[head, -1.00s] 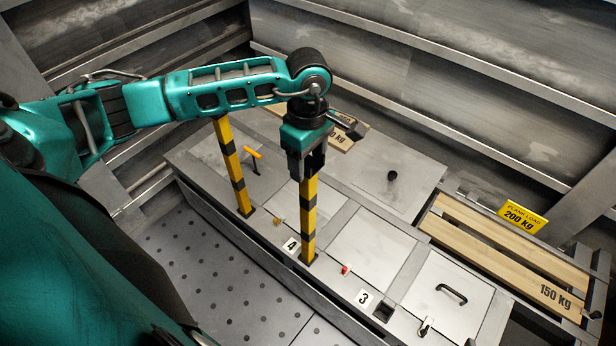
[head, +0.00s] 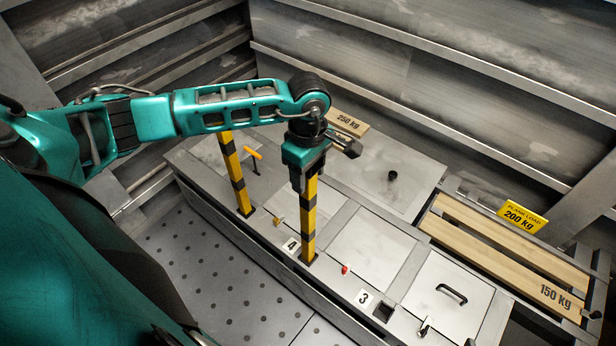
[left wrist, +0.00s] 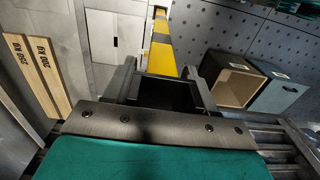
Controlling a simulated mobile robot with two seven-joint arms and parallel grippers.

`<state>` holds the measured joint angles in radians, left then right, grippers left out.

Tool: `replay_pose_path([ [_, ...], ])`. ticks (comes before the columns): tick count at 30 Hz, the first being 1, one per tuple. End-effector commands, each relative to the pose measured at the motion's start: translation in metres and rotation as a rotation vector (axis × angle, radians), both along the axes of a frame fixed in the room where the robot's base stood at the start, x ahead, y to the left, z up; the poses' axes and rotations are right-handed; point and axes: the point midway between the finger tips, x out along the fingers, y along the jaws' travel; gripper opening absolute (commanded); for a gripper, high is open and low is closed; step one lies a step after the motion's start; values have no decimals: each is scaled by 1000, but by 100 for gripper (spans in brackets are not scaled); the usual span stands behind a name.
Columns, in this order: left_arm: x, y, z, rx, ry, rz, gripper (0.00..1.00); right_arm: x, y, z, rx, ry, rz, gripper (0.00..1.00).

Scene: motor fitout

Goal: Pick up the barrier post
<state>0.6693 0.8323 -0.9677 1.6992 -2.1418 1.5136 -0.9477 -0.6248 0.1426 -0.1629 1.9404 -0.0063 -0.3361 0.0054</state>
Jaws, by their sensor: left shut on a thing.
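The yellow-and-black barrier post (head: 309,222) stands upright at the front edge of the metal deck, beside the label 4, its foot at a socket. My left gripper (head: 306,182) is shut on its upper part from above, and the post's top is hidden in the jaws. The post also shows beyond the jaws (left wrist: 163,82) in the left wrist view, as a striped bar (left wrist: 161,45). A second striped post (head: 236,180) stands to the left, its top hidden behind my left arm. My right gripper is not in view.
An orange handle (head: 254,154) and small red knob (head: 345,269) stick up from the deck. An empty square socket (head: 383,311) lies beside label 3. Wooden planks (head: 500,250) lie at the right. Two boxes (left wrist: 228,86) show in the left wrist view.

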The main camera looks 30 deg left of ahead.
Motion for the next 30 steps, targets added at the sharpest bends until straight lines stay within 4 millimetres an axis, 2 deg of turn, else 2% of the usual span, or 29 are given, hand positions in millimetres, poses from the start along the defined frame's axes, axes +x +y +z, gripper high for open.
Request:
replay_pose_path([
  [1,0,0,0,0,0,1,14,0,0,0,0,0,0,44],
  [6,0,0,1,0,0,1,0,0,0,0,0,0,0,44],
  [23,1,0,3,0,-4,1,0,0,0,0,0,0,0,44],
  [30,2,0,20,-1,-6,1,0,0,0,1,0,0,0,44],
])
